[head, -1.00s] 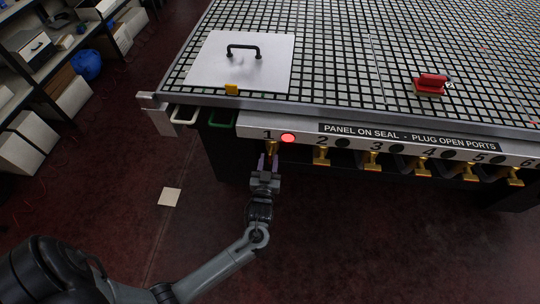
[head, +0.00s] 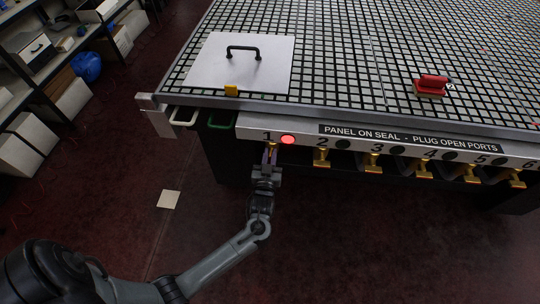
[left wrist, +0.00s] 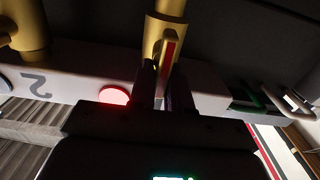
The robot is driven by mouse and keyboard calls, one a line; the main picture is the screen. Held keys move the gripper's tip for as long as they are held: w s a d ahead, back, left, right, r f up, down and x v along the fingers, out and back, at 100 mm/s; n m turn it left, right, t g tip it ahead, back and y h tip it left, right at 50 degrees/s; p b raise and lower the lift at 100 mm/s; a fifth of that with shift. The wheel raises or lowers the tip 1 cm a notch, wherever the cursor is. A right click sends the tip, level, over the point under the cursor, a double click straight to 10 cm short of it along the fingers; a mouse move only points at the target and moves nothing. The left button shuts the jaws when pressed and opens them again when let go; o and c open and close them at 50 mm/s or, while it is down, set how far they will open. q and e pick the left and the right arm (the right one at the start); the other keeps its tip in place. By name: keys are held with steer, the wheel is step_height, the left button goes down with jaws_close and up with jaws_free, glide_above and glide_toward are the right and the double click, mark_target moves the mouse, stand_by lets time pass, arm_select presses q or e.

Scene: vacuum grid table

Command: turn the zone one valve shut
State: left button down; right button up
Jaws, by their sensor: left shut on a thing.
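The zone one valve (head: 271,148) is brass and hangs under the label 1 at the left end of the table's front rail. A round lamp (head: 288,140) beside the label glows red. My left gripper (head: 267,163) reaches up from below and is shut on the valve's handle. In the left wrist view the two dark fingers (left wrist: 163,85) stand on either side of the handle, which has a red stripe (left wrist: 169,53). The brass valve body (left wrist: 165,30) shows above them. The fingers hide part of the handle. My right gripper is not in view.
Several more brass valves (head: 321,157) with dark lamps line the rail to the right. A white panel (head: 240,62) with a black handle and a red-handled tool (head: 430,85) rest on the grid table (head: 340,70). Green (head: 221,121) and white (head: 185,118) handles stick out left of the rail.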

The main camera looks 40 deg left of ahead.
arm_select(q)
steer(key=shift+r+m+p, duration=0.1)
steer(key=shift+m+p, duration=0.4)
steer(key=shift+p, duration=0.25)
steer(key=m+p, duration=0.3)
steer(key=shift+w+d, duration=0.15)
steer(key=shift+d, duration=0.1)
steer(key=m+p, duration=0.2)
steer(key=m, duration=0.1)
steer(key=shift+w+d+m+p, duration=0.2)
steer(key=shift+d+m+p, duration=0.1)
steer(key=shift+p, duration=0.1)
steer(key=m+p, duration=0.1)
steer(key=m, duration=0.2)
steer(key=f+m+p, duration=0.1)
steer(key=m, duration=0.2)
steer(key=f+m+p, duration=0.1)
steer(key=m, duration=0.3)
steer(key=shift+w+d, duration=0.15)
steer(key=shift+d, duration=0.05)
steer(key=shift+f, duration=0.1)
